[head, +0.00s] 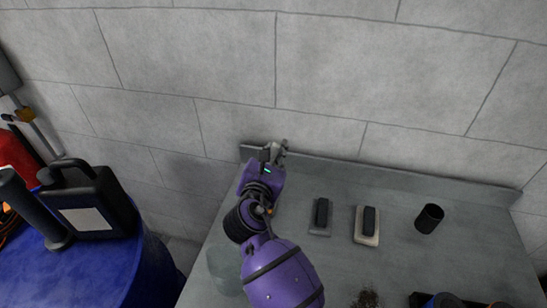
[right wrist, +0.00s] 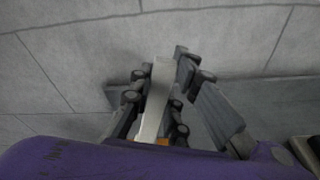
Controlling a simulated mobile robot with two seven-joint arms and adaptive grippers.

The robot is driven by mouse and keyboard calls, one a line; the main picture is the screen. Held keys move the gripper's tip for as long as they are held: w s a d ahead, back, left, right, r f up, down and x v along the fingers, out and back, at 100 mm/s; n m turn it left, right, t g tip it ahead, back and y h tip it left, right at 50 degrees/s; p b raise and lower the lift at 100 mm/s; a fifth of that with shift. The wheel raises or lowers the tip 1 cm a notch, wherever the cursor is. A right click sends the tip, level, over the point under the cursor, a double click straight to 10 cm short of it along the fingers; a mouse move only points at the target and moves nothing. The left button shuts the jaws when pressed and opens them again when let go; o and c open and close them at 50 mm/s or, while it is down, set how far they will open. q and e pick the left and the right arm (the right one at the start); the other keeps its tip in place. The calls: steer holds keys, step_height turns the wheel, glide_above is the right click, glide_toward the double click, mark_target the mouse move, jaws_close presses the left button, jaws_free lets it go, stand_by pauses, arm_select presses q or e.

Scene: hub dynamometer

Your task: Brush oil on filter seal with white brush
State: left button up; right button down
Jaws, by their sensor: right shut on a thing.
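My right gripper (head: 272,153) is at the back edge of the grey bench, close to the wall. In the right wrist view its fingers (right wrist: 160,90) are shut on a pale, flat, long thing (right wrist: 156,95) with an orange patch near its lower end. This may be the white brush; its bristles do not show clearly. In the head view the gripper mostly hides it. I cannot make out a filter seal. My left gripper is not in view.
On the bench (head: 490,255) are a grey block with a dark grip (head: 320,229), a white block with a dark grip (head: 366,238), a black cup (head: 429,218) and dark crumbs (head: 367,299). A clear jar (head: 225,270) is at left. A black jug (head: 90,205) stands on a blue drum (head: 95,270).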

step_height(320, 180, up, 2)
steer(key=shift+r+p, duration=0.25)
steer(key=shift+p, duration=0.3)
steer(key=shift+r+p, duration=0.5)
steer(key=shift+r, duration=0.25)
steer(key=shift+f, duration=0.2)
